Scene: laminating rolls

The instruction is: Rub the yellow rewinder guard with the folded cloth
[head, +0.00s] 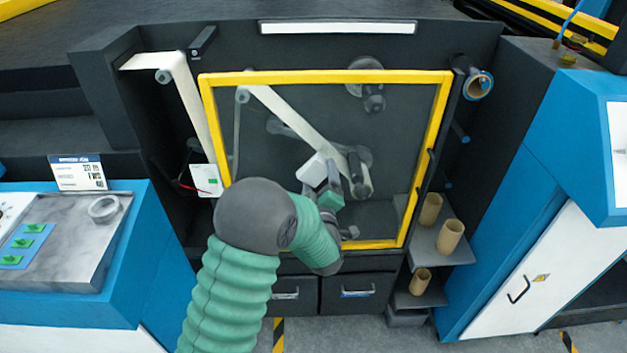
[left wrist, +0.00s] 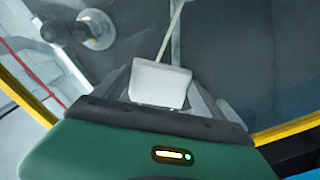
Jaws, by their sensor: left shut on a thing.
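The yellow rewinder guard (head: 325,77) is a square yellow frame around a see-through panel on the dark machine front. Its yellow edges also show at the sides of the left wrist view (left wrist: 25,100). My left gripper (head: 326,186) is in front of the panel's lower middle, inside the frame. It is shut on the folded cloth (head: 312,170), a small white pad. In the left wrist view the cloth (left wrist: 160,84) sits between the fingers, facing the panel. I cannot tell whether it touches the panel. My right gripper is not in view.
Behind the panel are rollers (head: 373,97) and a white web. Cardboard cores (head: 450,236) stand on shelves at the lower right. A control desk (head: 65,240) is at left, a blue and white cabinet (head: 530,255) at right. Drawers (head: 350,292) sit below the guard.

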